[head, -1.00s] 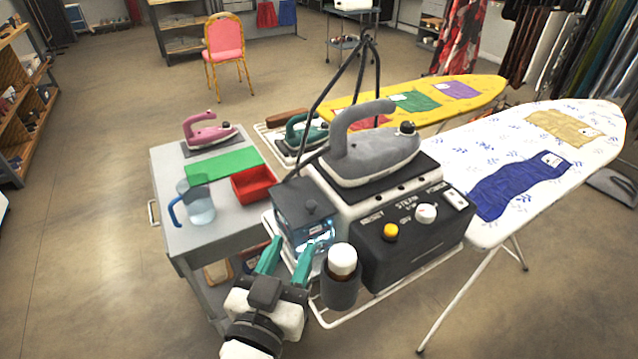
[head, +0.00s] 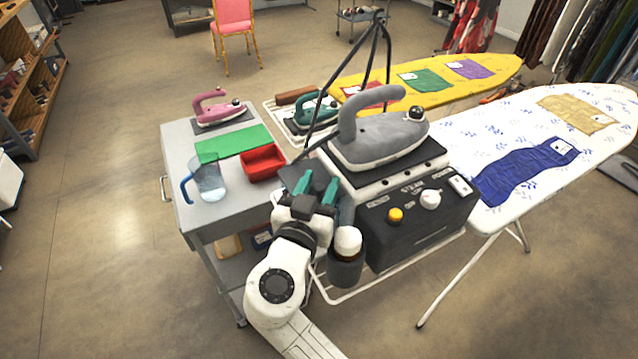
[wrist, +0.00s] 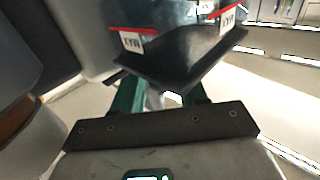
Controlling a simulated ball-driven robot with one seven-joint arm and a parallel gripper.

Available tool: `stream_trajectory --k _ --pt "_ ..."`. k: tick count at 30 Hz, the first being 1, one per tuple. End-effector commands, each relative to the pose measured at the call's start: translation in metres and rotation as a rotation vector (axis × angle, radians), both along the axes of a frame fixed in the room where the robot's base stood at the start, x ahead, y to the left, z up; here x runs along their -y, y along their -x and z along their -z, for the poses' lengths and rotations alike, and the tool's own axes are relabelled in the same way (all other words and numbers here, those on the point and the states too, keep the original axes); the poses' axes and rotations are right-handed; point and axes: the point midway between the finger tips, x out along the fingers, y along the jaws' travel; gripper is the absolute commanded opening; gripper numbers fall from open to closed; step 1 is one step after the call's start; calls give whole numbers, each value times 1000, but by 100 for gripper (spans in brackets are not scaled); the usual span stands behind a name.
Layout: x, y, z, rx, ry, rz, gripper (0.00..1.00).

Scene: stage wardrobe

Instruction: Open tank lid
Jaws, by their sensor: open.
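The steam station's water tank shows in the wrist view (wrist: 165,22), upside down, with a red line and white labels. Its dark lid (wrist: 180,58) lies just beyond my fingers. In the head view the dark lid (head: 296,174) shows behind my fingers, and most of the tank is hidden by my gripper. My gripper (head: 316,184) is open, its two teal fingers at the lid. In the wrist view the fingers (wrist: 163,97) stand apart, with a small pale part between them; I cannot tell whether they touch the lid.
A grey iron (head: 380,138) rests on the station, with a black control box (head: 418,225) in front. A bottle in a holder (head: 347,243) stands close right of my gripper. A black cord stand (head: 322,100) rises behind. A grey cart (head: 225,215) with a jug (head: 208,182) is left.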

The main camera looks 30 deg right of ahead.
Motion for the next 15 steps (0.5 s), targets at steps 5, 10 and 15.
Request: stream_trajectory --k 5,10,15 --pt "0 0 0 0 0 0 40" --pt "0 0 0 0 0 0 24" --pt "0 0 0 0 0 0 8"
